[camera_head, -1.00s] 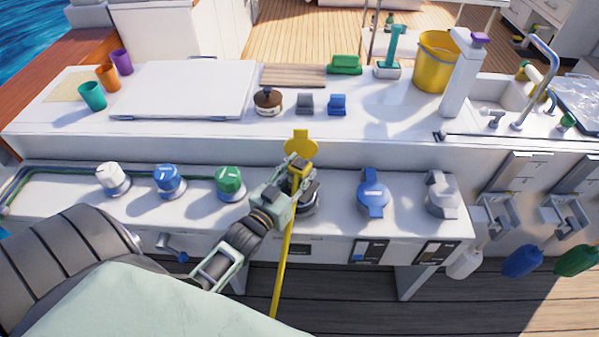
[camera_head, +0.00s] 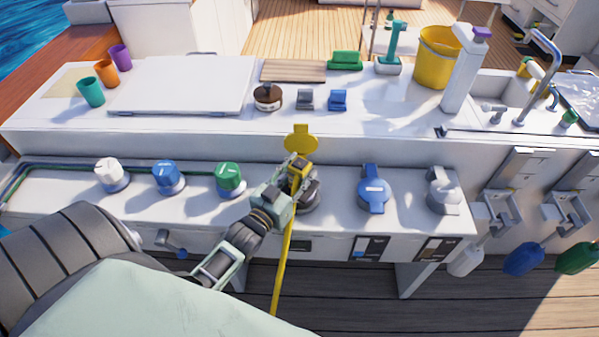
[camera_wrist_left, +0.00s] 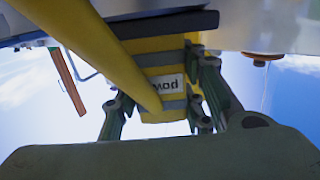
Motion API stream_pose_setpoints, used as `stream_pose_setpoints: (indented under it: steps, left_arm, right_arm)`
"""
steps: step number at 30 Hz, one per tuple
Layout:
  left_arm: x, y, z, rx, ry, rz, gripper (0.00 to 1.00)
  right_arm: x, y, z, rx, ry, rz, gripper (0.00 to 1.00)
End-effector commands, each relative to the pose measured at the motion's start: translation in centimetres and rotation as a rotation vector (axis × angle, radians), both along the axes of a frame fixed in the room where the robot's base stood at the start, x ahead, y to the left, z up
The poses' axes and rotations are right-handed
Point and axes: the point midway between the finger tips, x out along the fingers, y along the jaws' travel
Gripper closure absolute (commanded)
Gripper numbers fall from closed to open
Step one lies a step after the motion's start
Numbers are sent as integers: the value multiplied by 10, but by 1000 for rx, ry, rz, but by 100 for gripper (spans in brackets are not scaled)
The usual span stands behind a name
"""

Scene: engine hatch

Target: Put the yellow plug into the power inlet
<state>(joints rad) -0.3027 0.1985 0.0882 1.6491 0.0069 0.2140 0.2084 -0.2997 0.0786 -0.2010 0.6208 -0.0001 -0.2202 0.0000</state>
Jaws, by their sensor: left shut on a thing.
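My left gripper (camera_head: 297,172) is shut on the yellow plug (camera_head: 300,175), above the front ledge. In the left wrist view the plug (camera_wrist_left: 163,72) sits between the two fingers, with a label on it. Its yellow cable (camera_head: 283,262) hangs down over the ledge's front. The power inlet (camera_head: 311,197) is a dark round fitting on the ledge, with its yellow cap (camera_head: 300,138) raised behind it. The gripper and plug cover much of the inlet, so I cannot tell how far the plug is in it. My right gripper is not in view.
White (camera_head: 110,174), blue (camera_head: 168,178) and green (camera_head: 229,179) knobs stand left of the inlet. A closed blue cap (camera_head: 373,189) and grey cap (camera_head: 442,190) are at right. Cups, blocks and a yellow bucket (camera_head: 436,58) stand on the counter behind.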

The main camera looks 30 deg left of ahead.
Motion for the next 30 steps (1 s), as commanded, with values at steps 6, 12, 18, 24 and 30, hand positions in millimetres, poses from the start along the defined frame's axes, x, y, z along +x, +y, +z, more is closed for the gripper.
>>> stream_pose_setpoints:
  steps: [6, 12, 18, 24, 30]
  left_arm:
    - [0, 0, -3, -1, 3, 0, 100]
    - [0, 0, -4, -1, 5, 0, 53]
    - [-1, 0, -5, -1, 6, 0, 41]
    - [-1, 0, -6, -1, 11, 1, 41]
    - [-14, -1, -6, -1, 9, 0, 41]
  right_arm:
    - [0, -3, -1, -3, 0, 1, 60]
    - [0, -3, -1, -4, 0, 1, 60]
    - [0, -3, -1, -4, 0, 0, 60]
    - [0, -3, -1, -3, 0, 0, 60]
    - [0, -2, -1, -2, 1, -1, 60]
